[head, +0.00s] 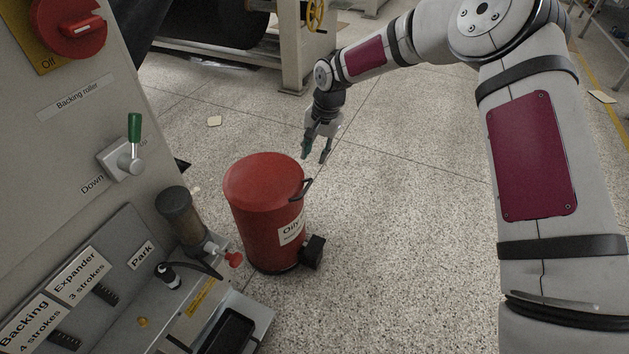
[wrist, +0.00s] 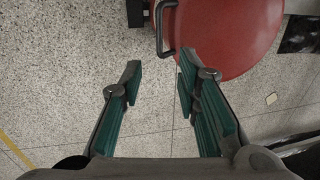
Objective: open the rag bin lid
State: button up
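The red rag bin (head: 262,225) stands upright on the floor in the head view, with a label reading "Oily". Its round red lid (head: 258,176) is shut. A dark handle (head: 302,190) sticks out at the lid's right edge, and a black pedal block (head: 314,251) sits low on the same side. My gripper (head: 316,158) is open and empty, above and behind the handle. In the wrist view the lid (wrist: 225,35) fills the upper right, and the handle (wrist: 161,28) lies beyond the open fingertips of my gripper (wrist: 157,75), apart from them.
A grey machine panel (head: 85,130) with a green-knobbed lever (head: 134,135) and a red switch stands to the left of the bin. A bottle-like cylinder (head: 180,215) and a red knob (head: 234,260) are close to the bin's left. The floor to its right is clear.

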aim_at(307, 186)
jog(key=f+b, duration=0.1)
jog(key=f, duration=0.3)
jog(key=a+f+b, duration=0.1)
jog(key=f, duration=0.3)
jog(key=a+f+b, duration=0.1)
jog(key=f+b, duration=0.1)
jog(key=f, duration=0.3)
jog(key=shift+w+a, duration=0.15)
jog(key=shift+w, duration=0.25)
grip_shut()
